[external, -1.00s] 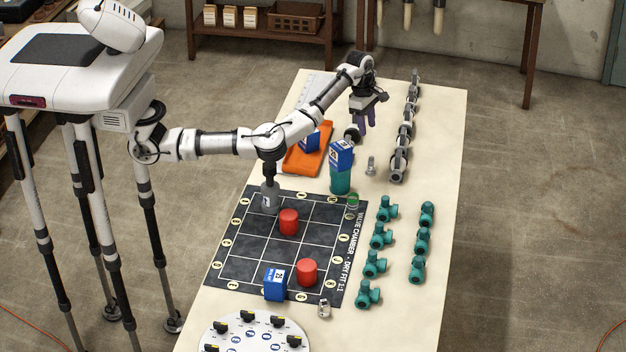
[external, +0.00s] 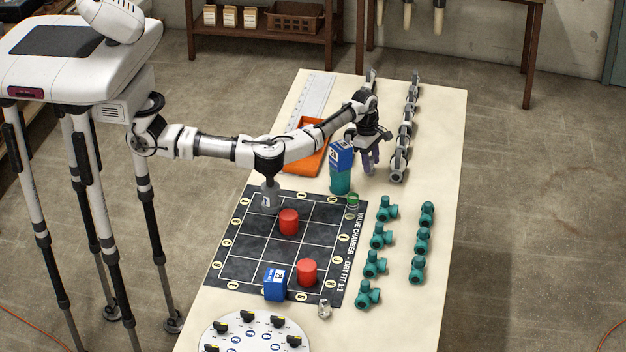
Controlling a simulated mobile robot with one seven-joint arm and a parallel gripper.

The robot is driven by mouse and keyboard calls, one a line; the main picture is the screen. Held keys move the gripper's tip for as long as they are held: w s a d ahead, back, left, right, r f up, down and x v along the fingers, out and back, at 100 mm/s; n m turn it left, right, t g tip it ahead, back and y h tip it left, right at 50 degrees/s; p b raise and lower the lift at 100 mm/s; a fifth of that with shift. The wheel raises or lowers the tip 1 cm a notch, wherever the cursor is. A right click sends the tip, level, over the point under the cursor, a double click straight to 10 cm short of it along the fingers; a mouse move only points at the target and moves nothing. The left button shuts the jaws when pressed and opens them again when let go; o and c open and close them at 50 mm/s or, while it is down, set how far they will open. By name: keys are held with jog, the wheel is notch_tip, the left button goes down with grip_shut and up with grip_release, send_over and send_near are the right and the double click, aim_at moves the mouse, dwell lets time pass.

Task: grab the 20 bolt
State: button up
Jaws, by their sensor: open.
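My gripper (external: 369,167) is in the external view at the upper middle of the table, with its purple fingers pointing down. It is open, just right of a teal cylinder topped by a blue numbered block (external: 341,156). The small silver bolt that stood here in the earlier frame is now hidden by the fingers. I cannot tell whether it is between them, and no number on it can be read. Another small silver piece (external: 324,309) is at the lower right corner of the dark grid mat.
Grey clamps (external: 398,165) line up close to the right of my gripper. Several teal valves (external: 376,236) stand in front. An orange tray (external: 306,160) is to the left. The grid mat (external: 232,246) holds red cylinders (external: 288,222) and a blue block (external: 275,284).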

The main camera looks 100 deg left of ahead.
jog(key=shift+f, duration=0.3)
grip_shut()
jog(key=shift+r, duration=0.1)
